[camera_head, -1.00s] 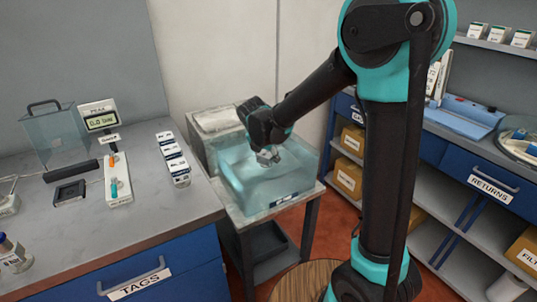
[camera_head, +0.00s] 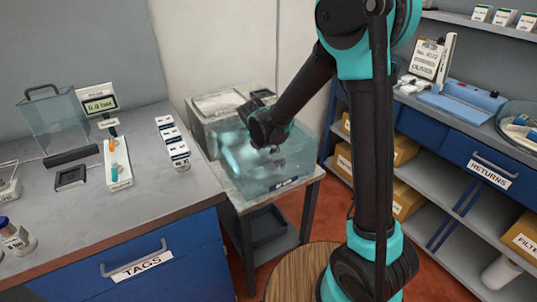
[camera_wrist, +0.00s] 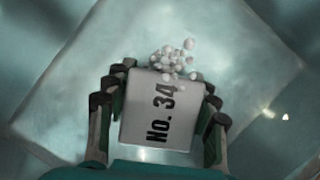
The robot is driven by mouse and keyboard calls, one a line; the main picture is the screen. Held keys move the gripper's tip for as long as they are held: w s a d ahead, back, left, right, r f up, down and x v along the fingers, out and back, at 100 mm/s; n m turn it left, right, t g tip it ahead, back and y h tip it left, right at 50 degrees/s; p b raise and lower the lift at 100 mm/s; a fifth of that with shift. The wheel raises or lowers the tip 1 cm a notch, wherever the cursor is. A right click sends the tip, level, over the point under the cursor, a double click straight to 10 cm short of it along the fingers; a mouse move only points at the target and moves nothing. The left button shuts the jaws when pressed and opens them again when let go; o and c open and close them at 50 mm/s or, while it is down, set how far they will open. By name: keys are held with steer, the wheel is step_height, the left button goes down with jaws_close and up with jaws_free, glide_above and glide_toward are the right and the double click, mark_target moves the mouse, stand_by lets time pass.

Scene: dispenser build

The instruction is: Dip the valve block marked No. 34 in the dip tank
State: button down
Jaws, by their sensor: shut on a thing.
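The valve block marked No. 34 (camera_wrist: 155,110) is a pale grey block between my gripper's fingers (camera_wrist: 158,120) in the wrist view. A cluster of whitish bubbles sits at its top edge. The dip tank (camera_head: 302,170) is a clear, water-filled box on a small stand in the head view. My gripper (camera_head: 272,149) reaches down into the tank, its tip low in the tank. In the head view the block itself is hidden by the gripper and the tank; the wrist view looks murky and teal all round.
A grey counter (camera_head: 75,220) with a scale readout (camera_head: 100,104), a row of small white boxes (camera_head: 172,143) and a TAGS drawer (camera_head: 140,265) stands left of the tank. Shelves with a RETURNS drawer (camera_head: 490,172) stand at right. The tank walls surround my gripper closely.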

steer(key=shift+f, duration=0.5)
stand_by(0.4)
steer(key=c, duration=0.7)
jaws_free()
